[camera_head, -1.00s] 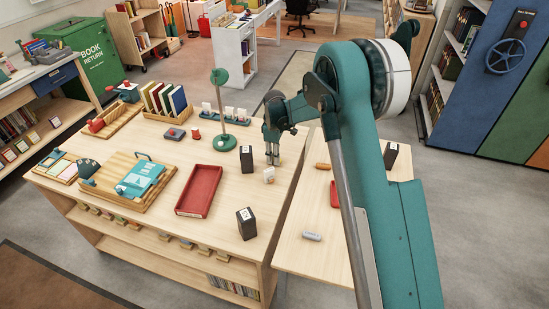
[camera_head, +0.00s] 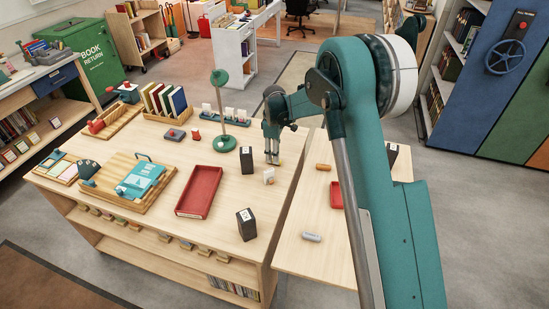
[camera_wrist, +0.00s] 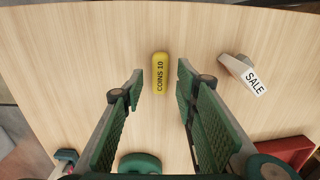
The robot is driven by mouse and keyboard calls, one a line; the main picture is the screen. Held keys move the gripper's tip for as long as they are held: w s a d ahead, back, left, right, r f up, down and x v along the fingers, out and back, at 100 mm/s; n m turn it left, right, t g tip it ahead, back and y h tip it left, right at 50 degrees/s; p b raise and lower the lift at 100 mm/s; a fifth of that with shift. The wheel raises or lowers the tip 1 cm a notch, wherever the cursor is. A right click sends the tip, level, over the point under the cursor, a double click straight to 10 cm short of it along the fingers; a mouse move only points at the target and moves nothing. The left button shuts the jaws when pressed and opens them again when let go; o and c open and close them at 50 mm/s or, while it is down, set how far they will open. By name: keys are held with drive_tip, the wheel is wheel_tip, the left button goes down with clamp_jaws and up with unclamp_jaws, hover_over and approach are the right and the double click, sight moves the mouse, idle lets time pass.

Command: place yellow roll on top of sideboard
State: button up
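The yellow roll (camera_wrist: 160,74), lettered "COINS 10", lies on the wooden tabletop (camera_wrist: 90,60). In the wrist view it is just beyond my gripper (camera_wrist: 158,85), roughly in line with the gap between the fingers. My gripper is open and empty, its green-padded fingers apart. In the head view my gripper (camera_head: 272,158) points down at the right side of the large wooden table (camera_head: 215,240); the roll is mostly hidden at the fingertips there. A lower wooden surface (camera_head: 290,255) adjoins the table on the right; I cannot tell whether it is the sideboard.
A small SALE sign (camera_wrist: 245,74) stands right of the roll in the wrist view. Black blocks (camera_head: 246,224), a red tray (camera_head: 199,191) and a green lamp (camera_head: 221,110) stand nearby on the table. The lower surface holds a grey roll (camera_head: 312,237) and an orange one (camera_head: 323,167).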

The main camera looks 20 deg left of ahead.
wheel_tip(320, 180, up, 10)
drive_tip(key=shift+f+p, duration=0.15)
drive_tip(key=shift+p, duration=0.25)
idle(0.6)
drive_tip(key=s+d+r+m+t, duration=0.1)
drive_tip(key=s+d+r+m, duration=0.3)
drive_tip(key=d+r, duration=0.5)
drive_tip(key=s+d+r+m+t+y, duration=0.1)
drive_tip(key=s+d+r+m, duration=0.1)
drive_tip(key=s+d+r, duration=0.7)
drive_tip(key=s+d+r+m+t, duration=0.1)
drive_tip(key=s+d+r+m, duration=0.15)
drive_tip(key=d+r, duration=0.7)
drive_tip(key=s+d+f+m+t, duration=0.2)
drive_tip(key=s+d+m, duration=0.3)
drive_tip(key=s+d, duration=0.9)
drive_tip(key=s+d+f+m+t, duration=0.1)
drive_tip(key=s+d+f+m, duration=0.1)
drive_tip(key=s+d, duration=0.2)
drive_tip(key=s+d+f+m+t+h, duration=0.1)
drive_tip(key=s+d+f+m, duration=0.1)
drive_tip(key=s, duration=0.7)
drive_tip(key=d+f, duration=0.1)
drive_tip(key=d, duration=0.1)
drive_tip(key=shift+s+d, duration=0.25)
drive_tip(key=shift+d, duration=0.15)
